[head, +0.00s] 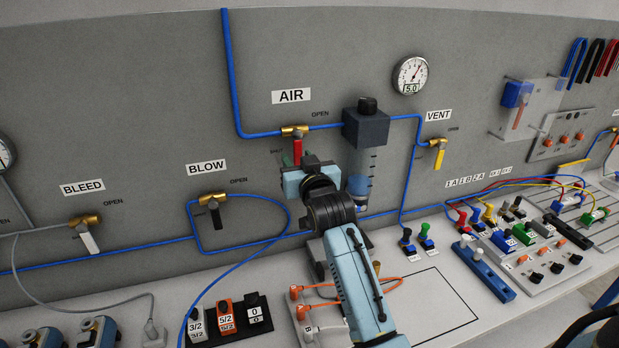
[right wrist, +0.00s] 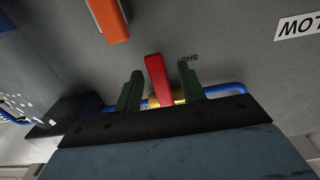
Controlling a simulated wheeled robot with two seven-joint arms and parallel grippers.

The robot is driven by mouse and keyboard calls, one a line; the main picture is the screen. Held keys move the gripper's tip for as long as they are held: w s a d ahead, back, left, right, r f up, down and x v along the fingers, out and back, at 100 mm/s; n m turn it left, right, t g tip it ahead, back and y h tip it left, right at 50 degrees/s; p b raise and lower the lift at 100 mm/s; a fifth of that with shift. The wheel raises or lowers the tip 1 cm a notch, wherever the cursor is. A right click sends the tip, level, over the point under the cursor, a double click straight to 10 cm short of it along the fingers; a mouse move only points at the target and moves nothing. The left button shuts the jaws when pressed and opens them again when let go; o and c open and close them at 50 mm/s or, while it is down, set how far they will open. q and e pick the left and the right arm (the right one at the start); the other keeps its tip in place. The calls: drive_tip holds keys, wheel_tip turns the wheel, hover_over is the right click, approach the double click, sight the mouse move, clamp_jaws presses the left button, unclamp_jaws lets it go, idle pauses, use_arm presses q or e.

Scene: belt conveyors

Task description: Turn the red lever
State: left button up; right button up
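The red lever (head: 297,151) hangs down from the brass AIR valve (head: 294,131) on the grey wall panel, beside the word SHUT. My right gripper (head: 300,166) is at the lever's lower end, and its fingers are mostly hidden in the head view. In the right wrist view, the red lever (right wrist: 160,78) stands between the two dark green fingers of my right gripper (right wrist: 159,85). A gap shows on each side, so the fingers are open around it. My left gripper is not in view.
A dark regulator block (head: 366,128) with a clear bowl sits just right of the AIR valve. The BLOW valve's dark lever (head: 215,214) is at lower left, and the VENT valve's yellow lever (head: 440,158) at right. Blue tubing (head: 232,75) runs along the panel.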

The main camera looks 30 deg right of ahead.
drive_tip(key=b+v, duration=0.1)
drive_tip(key=v, duration=1.1)
